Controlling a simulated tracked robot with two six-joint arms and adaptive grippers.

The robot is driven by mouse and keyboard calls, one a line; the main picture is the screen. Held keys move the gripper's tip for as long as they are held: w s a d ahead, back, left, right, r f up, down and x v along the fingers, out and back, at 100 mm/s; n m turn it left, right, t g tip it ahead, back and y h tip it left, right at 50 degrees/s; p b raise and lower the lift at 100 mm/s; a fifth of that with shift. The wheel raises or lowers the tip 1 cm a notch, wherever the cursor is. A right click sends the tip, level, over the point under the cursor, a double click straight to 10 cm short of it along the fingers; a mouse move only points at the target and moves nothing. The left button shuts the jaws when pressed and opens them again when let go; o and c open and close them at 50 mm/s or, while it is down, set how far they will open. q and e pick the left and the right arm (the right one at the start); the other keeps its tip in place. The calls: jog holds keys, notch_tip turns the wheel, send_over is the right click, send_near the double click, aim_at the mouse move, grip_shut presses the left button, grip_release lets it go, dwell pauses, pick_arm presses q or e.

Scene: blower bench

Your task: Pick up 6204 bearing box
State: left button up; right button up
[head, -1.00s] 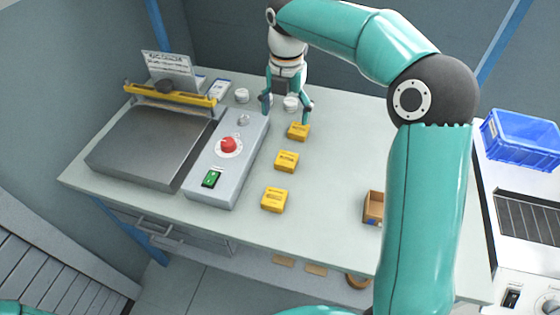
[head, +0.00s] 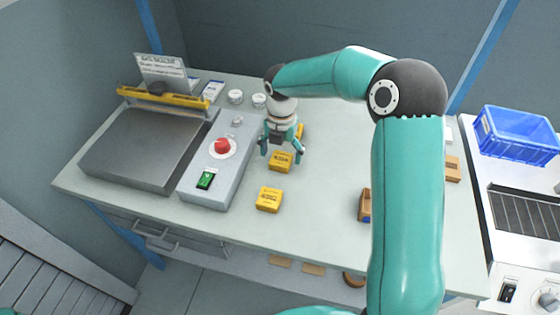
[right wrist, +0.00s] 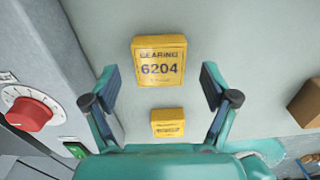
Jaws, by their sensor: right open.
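The yellow box marked BEARING 6204 (right wrist: 160,60) shows large in the upper middle of the right wrist view. It appears to be the middle yellow box (head: 280,163) in the head view. My right gripper (head: 282,154) is open and empty, fingers pointing down over this box. In the right wrist view the fingers (right wrist: 158,85) stand apart on either side, below and outside the box's outline. I see no contact. A second yellow box (head: 269,199) lies nearer the front; a third (head: 300,131) is partly hidden behind the gripper. My left gripper is out of view.
A grey console with a red knob (head: 222,146) and green switch (head: 205,180) stands left of the boxes. A blue crate (head: 518,135) stands farther right.

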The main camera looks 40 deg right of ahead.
jog(key=shift+f, duration=0.95)
jog(key=c, duration=1.4)
jog(key=shift+o, duration=0.2)
jog(key=shift+r, duration=0.15)
